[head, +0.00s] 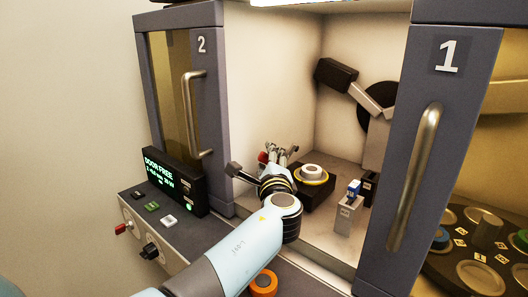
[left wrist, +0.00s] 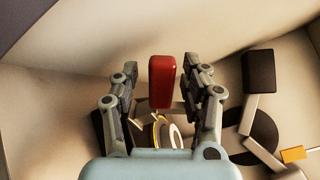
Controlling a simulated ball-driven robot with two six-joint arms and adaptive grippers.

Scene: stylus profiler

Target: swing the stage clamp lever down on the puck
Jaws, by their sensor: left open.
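The clamp lever's red handle (left wrist: 162,80) stands up between my left gripper's fingers in the left wrist view. Only a bit of red (head: 262,157) shows beside the fingers in the head view. My left gripper (head: 280,150) is inside the chamber, open, with a finger on each side of the handle; it also shows in the left wrist view (left wrist: 167,76). I cannot tell whether either finger touches it. The pale round puck (head: 313,171) with a gold ring sits on the dark stage (head: 318,194), right of the gripper. In the left wrist view the puck (left wrist: 174,134) is partly hidden.
The stylus head (head: 336,75) hangs on an arm at the back. A small grey stand with a blue top (head: 354,187) is right of the stage. Door panels 2 (head: 215,110) and 1 (head: 440,130) flank the opening. An orange ring (head: 264,283) lies in front.

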